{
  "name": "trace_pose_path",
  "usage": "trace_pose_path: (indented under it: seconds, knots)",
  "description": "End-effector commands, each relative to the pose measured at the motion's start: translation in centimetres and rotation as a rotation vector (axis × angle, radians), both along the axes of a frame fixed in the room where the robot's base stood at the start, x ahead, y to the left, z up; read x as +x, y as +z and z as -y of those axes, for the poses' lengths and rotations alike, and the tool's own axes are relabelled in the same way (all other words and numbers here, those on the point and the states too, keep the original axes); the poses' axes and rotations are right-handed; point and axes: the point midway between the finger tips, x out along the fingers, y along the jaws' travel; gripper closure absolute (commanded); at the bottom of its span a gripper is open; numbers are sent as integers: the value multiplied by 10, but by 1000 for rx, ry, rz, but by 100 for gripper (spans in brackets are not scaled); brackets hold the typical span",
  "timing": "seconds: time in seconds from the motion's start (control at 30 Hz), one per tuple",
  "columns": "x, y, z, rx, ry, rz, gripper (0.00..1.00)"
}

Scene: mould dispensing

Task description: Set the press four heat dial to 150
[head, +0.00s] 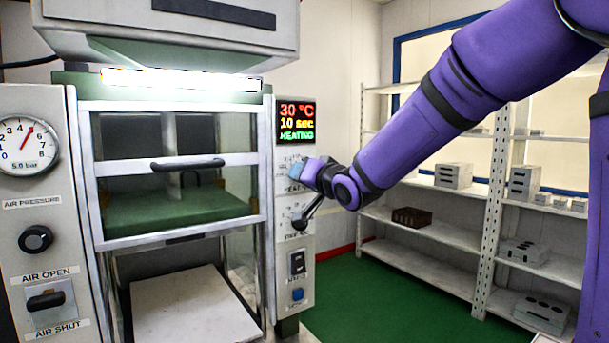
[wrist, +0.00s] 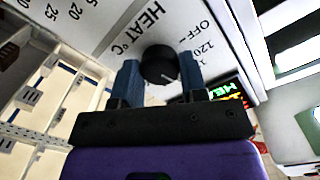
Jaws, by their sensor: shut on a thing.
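The black heat dial (wrist: 159,64) is on the press's pale front panel (wrist: 112,18), beside the printed words HEAT °C. The marks OFF and 120 show at its right; the other marks near it are cut off or hidden. My gripper (head: 300,170) reaches the panel from the right, and its two blue fingers stand on either side of the dial, shut on it. The dial is hidden behind the gripper in the head view. The display (head: 297,122) reads 30 °C, 10 sec and HEATING. I cannot tell the dial's exact setting.
A time dial with a black knob (head: 299,222) sits just below the gripper, with a switch (head: 297,263) and a blue button (head: 298,294) lower down. The press door handle (head: 187,164) sticks out at left. Shelves (head: 415,260) with metal blocks stand at right; the green floor between is clear.

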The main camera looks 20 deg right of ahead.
Motion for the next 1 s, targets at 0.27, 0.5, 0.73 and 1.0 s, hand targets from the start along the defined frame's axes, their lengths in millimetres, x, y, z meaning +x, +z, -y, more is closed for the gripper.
trace_pose_path:
  seconds: [0.27, 0.5, 0.73, 1.0]
  knots:
    - [1, 5, 2, 254, -2, -58, 84]
    - [1, 5, 2, 456, -1, -111, 84]
    - [1, 6, 2, 603, 0, -150, 84]
    - [1, 6, 1, 698, 2, -174, 84]
